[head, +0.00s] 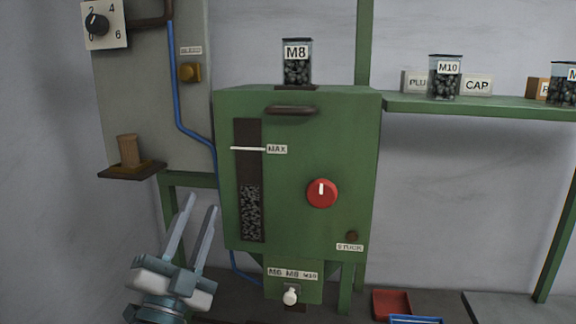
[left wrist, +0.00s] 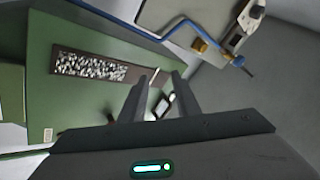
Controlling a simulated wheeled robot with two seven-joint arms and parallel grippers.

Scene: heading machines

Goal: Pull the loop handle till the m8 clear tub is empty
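The clear M8 tub (head: 297,68) stands upright on top of the green machine (head: 300,220). Dark pieces show inside it below its white label. A dark brown loop handle (head: 291,110) sits on the machine's upper front, just under the tub. My left gripper (head: 202,204) is at the lower left, in front of and below the handle and apart from it. Its two fingers are spread with nothing between them. They also show apart in the left wrist view (left wrist: 160,76), against the machine's front. My right gripper is not in view.
The machine front has a level window (head: 250,205) with a MAX mark, a red knob (head: 322,193) and a small white knob (head: 290,297) low down. A green shelf (head: 480,106) at right holds an M10 tub (head: 445,78). A ledge (head: 130,171) with a wooden block is left.

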